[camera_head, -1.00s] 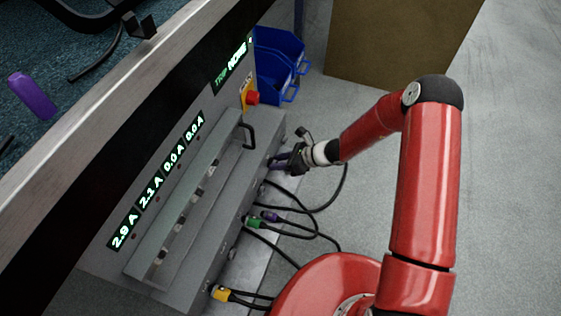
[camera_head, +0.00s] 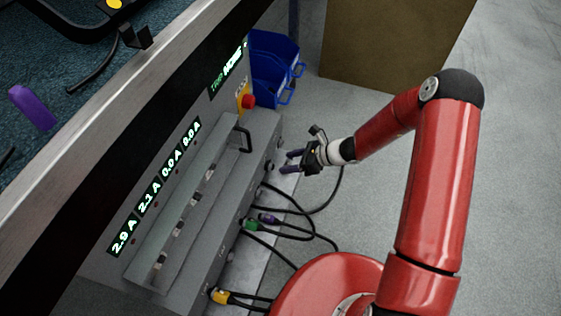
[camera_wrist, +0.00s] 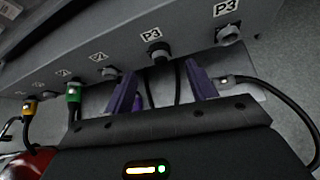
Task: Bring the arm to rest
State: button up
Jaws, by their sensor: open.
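My gripper (camera_head: 289,161) is open and empty, its two purple fingers pointing at the front of the grey power box (camera_head: 190,226). A small gap shows between the fingertips and the box. In the wrist view my gripper (camera_wrist: 161,80) has its fingers apart, with a black plug (camera_wrist: 158,54) seated in a socket beyond them. My red arm is stretched out from the right, bent at its elbow.
A green plug (camera_head: 252,224) and a yellow plug (camera_head: 221,296) sit along the box, with black cables looping below. Blue bins (camera_head: 272,72) and a brown board (camera_head: 395,45) stand behind. Floor at right is clear.

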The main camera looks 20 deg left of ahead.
jog(key=shift+v, duration=0.95)
jog(key=s+d+r+n+h+p, duration=0.2)
jog(key=d+r+n, duration=0.15)
jog(key=r, duration=0.45)
jog(key=s+d+r+n+h+p, duration=0.1)
jog(key=s+d+r+n, duration=0.2)
jog(key=r, duration=0.6)
jog(key=s+d+r+n+h+p, duration=0.1)
jog(key=d+r+n+h+p, duration=0.15)
jog(key=r+n, duration=0.4)
jog(key=s+d+r+n+t+h+p, duration=0.1)
jog(key=s+d+r+n+t+h, duration=0.2)
jog(key=s+d+r, duration=0.5)
jog(key=s+d+r+n+t+h+p, duration=0.2)
jog(key=s+d+r, duration=0.5)
jog(key=r, duration=0.5)
jog(key=shift+s+d+r+n+t+h, duration=0.2)
jog(key=shift+s+d+n+t+h, duration=0.3)
jog(key=shift+n, duration=0.5)
jog(key=shift+w+a, duration=0.1)
